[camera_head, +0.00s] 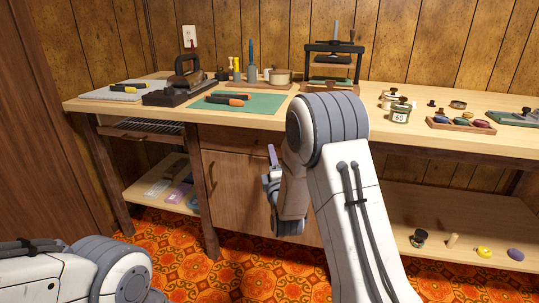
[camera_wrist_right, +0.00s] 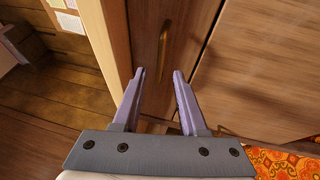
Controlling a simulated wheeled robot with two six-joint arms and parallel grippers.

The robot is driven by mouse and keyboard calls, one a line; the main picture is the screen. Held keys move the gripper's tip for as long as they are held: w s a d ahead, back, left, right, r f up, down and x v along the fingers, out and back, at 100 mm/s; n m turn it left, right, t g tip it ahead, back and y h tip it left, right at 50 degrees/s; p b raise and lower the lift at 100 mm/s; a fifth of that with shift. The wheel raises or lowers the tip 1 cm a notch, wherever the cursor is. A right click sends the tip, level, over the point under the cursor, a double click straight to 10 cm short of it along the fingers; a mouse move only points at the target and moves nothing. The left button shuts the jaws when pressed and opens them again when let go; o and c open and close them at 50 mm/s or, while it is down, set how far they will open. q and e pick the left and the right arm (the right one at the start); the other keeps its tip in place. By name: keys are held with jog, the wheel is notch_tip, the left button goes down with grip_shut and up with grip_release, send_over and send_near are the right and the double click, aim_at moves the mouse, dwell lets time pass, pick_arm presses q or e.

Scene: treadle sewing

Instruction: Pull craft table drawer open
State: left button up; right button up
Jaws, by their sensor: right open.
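The craft table (camera_head: 440,142) stands against the wall, with a wooden drawer front (camera_head: 232,138) under its top. The drawer looks closed. In the right wrist view the drawer front shows as an upright strip with a slim handle (camera_wrist_right: 163,52) on it. My right gripper (camera_head: 272,154) is in front of the cabinet, and my arm hides part of the table. In the wrist view its two purple fingers (camera_wrist_right: 159,76) are apart and empty, with the handle ahead between their tips. The handle appears not to be gripped. My left arm shows at lower left; its gripper is out of view.
A cabinet door (camera_head: 236,185) is below the drawer. A green mat (camera_head: 262,103) with tools, a jar (camera_head: 400,113), a press (camera_head: 333,62) and a tray of colored pieces (camera_head: 460,124) are on the tabletop. A lower shelf (camera_head: 395,225) is at right. Patterned floor is clear in front.

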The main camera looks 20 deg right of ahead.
jog(key=x, duration=0.3)
jog(key=shift+w, duration=0.1)
jog(key=shift+c, duration=0.4)
grip_shut()
dwell(1.0)
